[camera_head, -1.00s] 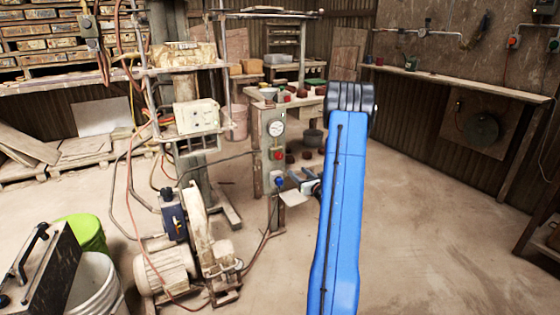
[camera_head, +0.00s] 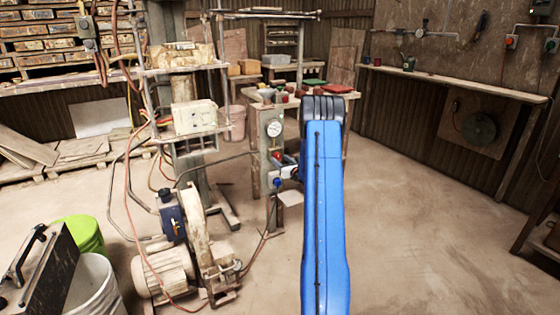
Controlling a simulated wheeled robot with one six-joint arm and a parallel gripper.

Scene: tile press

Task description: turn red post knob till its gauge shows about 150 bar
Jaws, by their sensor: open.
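The red knob (camera_head: 276,155) sits on the front of a grey post (camera_head: 265,170) in the middle of the view. A round white gauge (camera_head: 274,128) is above it; its needle is too small to read. A blue knob (camera_head: 277,182) is lower on the same post. My gripper (camera_head: 281,163) is open at the height of the red knob, its fingers pointing left towards it. In the picture the fingertips overlap the knob's lower edge; I cannot tell whether they touch it. My blue arm hides part of the wrist.
A machine with a motor (camera_head: 165,270) and hoses stands on the floor left of the post. A worktable (camera_head: 262,97) with pots and blocks is behind the post. A wall shelf (camera_head: 450,80) runs along the right. The floor at right is clear.

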